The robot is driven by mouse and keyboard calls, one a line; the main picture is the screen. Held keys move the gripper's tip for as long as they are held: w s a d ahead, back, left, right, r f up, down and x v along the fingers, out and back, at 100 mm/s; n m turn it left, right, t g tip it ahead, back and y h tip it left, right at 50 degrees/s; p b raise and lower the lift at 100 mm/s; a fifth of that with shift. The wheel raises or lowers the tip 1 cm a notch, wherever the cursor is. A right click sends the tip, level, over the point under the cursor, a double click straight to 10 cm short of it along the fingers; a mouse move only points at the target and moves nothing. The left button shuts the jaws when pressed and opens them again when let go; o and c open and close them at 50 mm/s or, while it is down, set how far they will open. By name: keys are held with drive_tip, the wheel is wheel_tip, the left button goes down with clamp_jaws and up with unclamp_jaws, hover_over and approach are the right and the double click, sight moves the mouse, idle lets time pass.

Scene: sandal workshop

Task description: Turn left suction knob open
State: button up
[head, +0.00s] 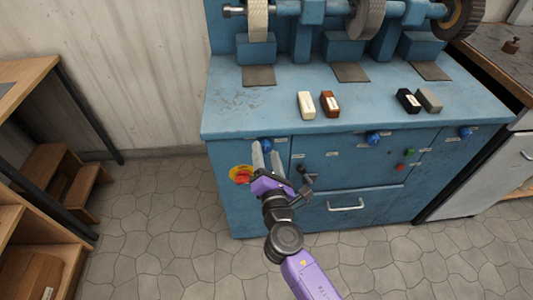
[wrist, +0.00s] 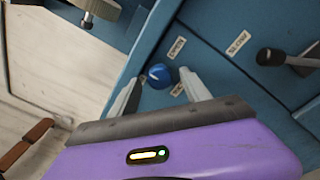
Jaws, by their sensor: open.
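The left suction knob (head: 265,145) is a small blue knob on the front of the blue machine cabinet, below the left wheel. In the wrist view the blue knob (wrist: 159,76) lies between and beyond my fingertips, with small white labels beside it. My gripper (head: 266,152) is open in front of the knob, its two pale fingers pointing at the panel. The wrist view shows both fingers (wrist: 158,88) apart with nothing held. Whether a finger touches the knob cannot be told. Two more blue knobs, the middle one (head: 374,139) and the right one (head: 465,132), sit on the same panel.
A red and yellow switch (head: 241,174) is left of my gripper. A black lever handle (wrist: 271,57) juts from the panel on the right. A drawer (head: 350,204) is below. Several polishing blocks (head: 329,104) lie on the cabinet top.

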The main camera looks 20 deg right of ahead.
drive_tip(key=shift+w+d, duration=0.1)
drive_tip(key=shift+w, duration=0.15)
clamp_jaws()
